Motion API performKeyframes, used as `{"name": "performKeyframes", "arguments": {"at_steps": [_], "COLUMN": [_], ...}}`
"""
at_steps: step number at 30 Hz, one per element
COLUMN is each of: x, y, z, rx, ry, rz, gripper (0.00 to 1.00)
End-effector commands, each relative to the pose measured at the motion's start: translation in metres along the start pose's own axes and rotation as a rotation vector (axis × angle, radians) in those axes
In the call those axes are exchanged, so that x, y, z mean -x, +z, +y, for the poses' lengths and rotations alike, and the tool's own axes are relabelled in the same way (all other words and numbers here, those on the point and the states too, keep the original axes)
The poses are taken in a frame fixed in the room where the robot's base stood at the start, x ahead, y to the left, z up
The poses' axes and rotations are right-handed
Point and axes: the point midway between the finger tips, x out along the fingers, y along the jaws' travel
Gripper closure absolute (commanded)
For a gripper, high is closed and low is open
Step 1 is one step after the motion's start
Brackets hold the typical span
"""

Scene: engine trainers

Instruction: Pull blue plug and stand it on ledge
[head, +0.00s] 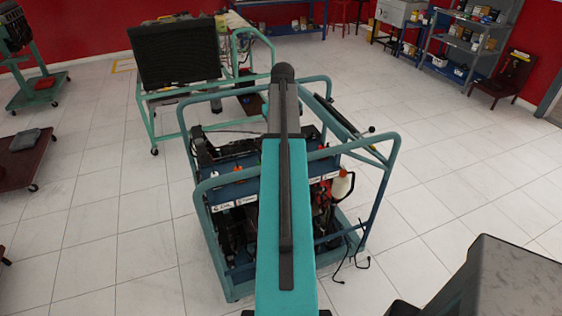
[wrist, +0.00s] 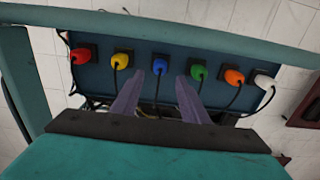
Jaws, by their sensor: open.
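The blue plug (wrist: 160,69) sits in a black socket on the dark blue panel (wrist: 142,48) in the wrist view, with a black cord hanging down from it. My gripper (wrist: 170,78) is open. Its two purple-grey fingers point at the panel, one on each side of the blue plug's cord, with nothing between them but the cord in the picture. Whether the fingers touch the plug cannot be told. In the head view my own arm covers the plug and gripper. No ledge can be made out for certain; the teal frame bar (wrist: 190,32) runs above the panel.
Red (wrist: 80,56), yellow (wrist: 120,61), green (wrist: 197,72), orange (wrist: 233,77) and white (wrist: 263,81) plugs share the row, with green close to the right finger. The teal engine trainer frame (head: 384,180) surrounds the panel. Tiled floor (head: 450,190) is open to the right.

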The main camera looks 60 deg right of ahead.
Motion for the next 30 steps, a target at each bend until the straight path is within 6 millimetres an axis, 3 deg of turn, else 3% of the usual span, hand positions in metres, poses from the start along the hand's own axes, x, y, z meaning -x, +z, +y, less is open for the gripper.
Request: {"name": "performKeyframes", "arguments": {"at_steps": [30], "x": [-0.084], "y": [-0.001], "z": [-0.002], "rx": [0.004], "ry": [0.000], "rz": [0.000], "gripper": [0.59]}}
